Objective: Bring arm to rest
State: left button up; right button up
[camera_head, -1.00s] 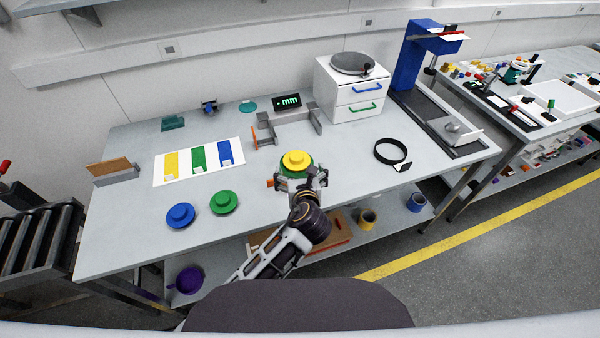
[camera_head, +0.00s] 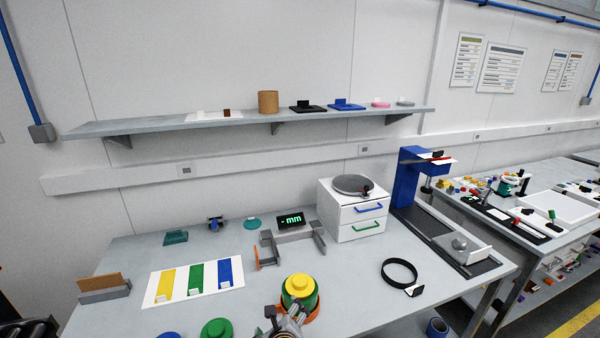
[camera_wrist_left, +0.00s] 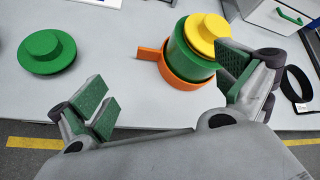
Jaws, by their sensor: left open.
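My left gripper (camera_head: 287,322) shows at the bottom edge of the head view, just in front of a stack of parts. In the left wrist view its green-padded fingers (camera_wrist_left: 170,88) are spread wide with nothing between them. The stack is a yellow stepped disc (camera_head: 299,284) on a green cylinder (camera_head: 287,299), set in an orange holder (camera_head: 312,309). The wrist view shows the same yellow disc (camera_wrist_left: 207,32), green cylinder (camera_wrist_left: 182,55) and orange holder (camera_wrist_left: 150,54), apart from the left finger and close beyond the right one. My right gripper is not in view.
A green stepped disc (camera_head: 216,329) and a blue one (camera_head: 168,335) lie left of the gripper. Behind are a colour-strip card (camera_head: 180,300), a grey bracket (camera_head: 268,256), a white drawer unit (camera_head: 340,216) and a black ring (camera_head: 387,272). A wall shelf (camera_head: 170,125) runs above.

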pick_arm(q)
jog(key=s+a+f+n+g+h, duration=0.1)
jog(key=s+a+f+n+g, duration=0.25)
jog(key=s+a+n, duration=0.75)
jog(key=s+a+f+n+g+h, duration=0.15)
jog(key=s+a+n+g, duration=0.4)
jog(key=n, duration=0.85)
jog(key=s+f, duration=0.2)
jog(key=f, duration=1.5)
jog(key=s+f, duration=0.2)
jog(key=f, duration=1.4)
jog(key=s+a+f+b, duration=0.1)
jog(key=s+a+f, duration=0.1)
jog(key=s+f, duration=0.9)
jog(key=s+a+f, duration=0.2)
jog(key=s+f, duration=0.8)
jog(key=s, duration=0.2)
jog(key=shift+a+f+g+y+b, duration=0.3)
jog(key=shift+f+g+y+b, duration=0.05)
jog(key=shift+g, duration=0.05)
